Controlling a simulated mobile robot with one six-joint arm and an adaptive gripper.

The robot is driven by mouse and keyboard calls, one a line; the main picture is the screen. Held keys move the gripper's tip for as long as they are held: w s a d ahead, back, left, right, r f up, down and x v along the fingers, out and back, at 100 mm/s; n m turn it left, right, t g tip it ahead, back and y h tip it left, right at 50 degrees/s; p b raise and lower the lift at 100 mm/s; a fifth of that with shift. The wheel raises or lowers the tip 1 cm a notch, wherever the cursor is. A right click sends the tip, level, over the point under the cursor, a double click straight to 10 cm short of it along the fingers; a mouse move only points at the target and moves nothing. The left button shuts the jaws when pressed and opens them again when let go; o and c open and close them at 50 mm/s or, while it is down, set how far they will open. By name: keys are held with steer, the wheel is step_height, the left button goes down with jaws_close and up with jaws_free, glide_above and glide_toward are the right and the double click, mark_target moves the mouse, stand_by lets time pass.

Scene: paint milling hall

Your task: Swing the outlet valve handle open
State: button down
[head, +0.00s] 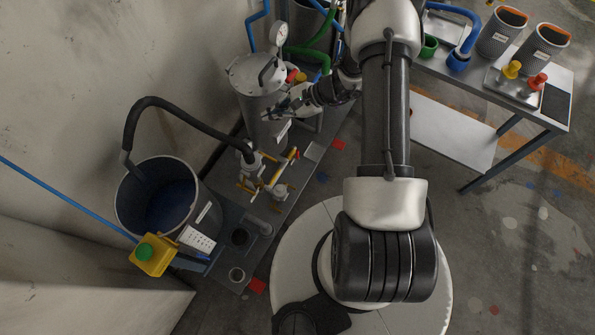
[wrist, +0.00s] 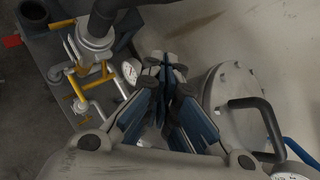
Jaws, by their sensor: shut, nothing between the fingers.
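Pipework with yellow valve handles (head: 246,186) stands on the dark skid, below the steel vessel in the head view. One yellow handle (head: 286,163) has a red end. I cannot tell which handle belongs to the outlet valve. In the wrist view, yellow handles (wrist: 77,87) and pale valve bodies show at the upper left, apart from my gripper. My gripper (head: 268,117) is beside the front of the vessel, above and beyond the valves. Its blue-padded fingers (wrist: 165,68) are shut and hold nothing. It touches no handle that I can see.
The steel vessel (head: 258,78) with a lid handle and a gauge (head: 279,33) stands close to my gripper. A black hose (head: 190,116) arches from a grey tub (head: 124,205) to the valve pipework. A bench (head: 455,82) stands at right.

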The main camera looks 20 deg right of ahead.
mark_target(273, 179)
steer(key=s+d+f+m+t+h+b, duration=0.1)
steer(key=s+f+m, duration=0.3)
steer(key=f, duration=0.7)
steer(key=s+d+f+m+t+h+b, duration=0.1)
steer(key=s+f+m+h, duration=0.2)
steer(key=f, duration=0.9)
steer(key=s+d+f+m+t, duration=0.1)
steer(key=s+f+m, duration=0.4)
steer(key=f, duration=0.6)
steer(key=w+a+b, duration=0.1)
steer(key=w+a, duration=0.4)
steer(key=w, duration=0.1)
steer(key=shift+w+a+f+n, duration=0.15)
steer(key=shift+w+f+n, duration=0.05)
steer(key=shift+f+n, duration=0.15)
steer(key=shift+r, duration=0.1)
steer(key=shift+w+d+r+p, duration=0.15)
steer(key=shift+d+r+p, duration=0.05)
steer(key=shift+r+p, duration=0.5)
steer(key=shift+r, duration=0.1)
